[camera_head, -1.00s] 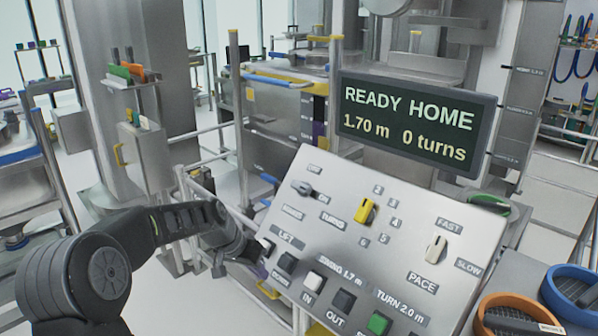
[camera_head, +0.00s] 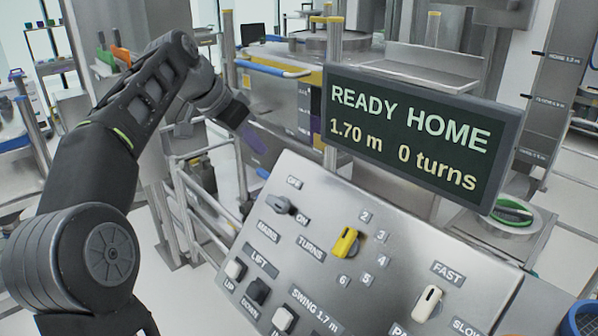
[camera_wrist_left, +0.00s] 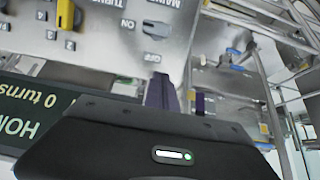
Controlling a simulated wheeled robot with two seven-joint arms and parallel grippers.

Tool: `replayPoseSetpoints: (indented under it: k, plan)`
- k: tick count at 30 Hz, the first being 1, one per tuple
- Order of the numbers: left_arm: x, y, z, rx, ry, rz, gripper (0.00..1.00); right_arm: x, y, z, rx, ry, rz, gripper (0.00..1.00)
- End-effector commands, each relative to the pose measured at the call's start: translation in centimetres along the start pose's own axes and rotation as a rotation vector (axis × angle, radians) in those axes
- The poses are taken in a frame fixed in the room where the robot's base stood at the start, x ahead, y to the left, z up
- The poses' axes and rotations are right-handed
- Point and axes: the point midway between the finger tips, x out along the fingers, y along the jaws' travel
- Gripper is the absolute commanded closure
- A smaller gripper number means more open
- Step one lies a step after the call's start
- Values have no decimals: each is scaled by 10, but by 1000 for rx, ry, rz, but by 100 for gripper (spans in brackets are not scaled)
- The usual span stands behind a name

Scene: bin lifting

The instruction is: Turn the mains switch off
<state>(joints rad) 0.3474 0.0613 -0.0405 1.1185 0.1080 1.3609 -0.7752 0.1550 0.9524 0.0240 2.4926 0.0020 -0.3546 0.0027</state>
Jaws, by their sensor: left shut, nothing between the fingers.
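The mains switch (camera_head: 284,205) is a small dark grey knob at the upper left of the sloping metal control panel. OFF is printed above it and ON to its lower right; its lever points towards ON. The switch also shows upside down near the top of the left wrist view (camera_wrist_left: 156,30). My left gripper (camera_head: 252,139) is raised beyond the panel's upper left edge, above and left of the switch and apart from it. Its narrow purple fingers (camera_wrist_left: 160,92) are shut and empty. My right gripper is not in view.
The yellow turns knob (camera_head: 345,243) and the white pace knob (camera_head: 428,303) sit right of the switch. Push buttons line the lower panel, including UP (camera_head: 236,270). A display (camera_head: 408,137) reading READY HOME, 1.70 m, 0 turns stands behind. Metal rails (camera_head: 190,195) lie left.

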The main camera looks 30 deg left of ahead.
Motion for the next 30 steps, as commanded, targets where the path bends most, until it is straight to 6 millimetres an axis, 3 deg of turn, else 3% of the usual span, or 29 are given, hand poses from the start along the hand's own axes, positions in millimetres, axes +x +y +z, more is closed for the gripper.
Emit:
replayPoseSetpoints:
  k: [11, 17, 23, 30]
  plan:
    - [-3, 0, 0, 3, 1, -1, 100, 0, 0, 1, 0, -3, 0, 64]
    - [9, 0, 0, 3, 0, 0, 100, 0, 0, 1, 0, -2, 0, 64]
    - [38, 0, 0, 2, -2, 1, 100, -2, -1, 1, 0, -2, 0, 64]
    - [87, 0, 0, 2, -3, 1, 100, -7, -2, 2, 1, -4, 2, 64]
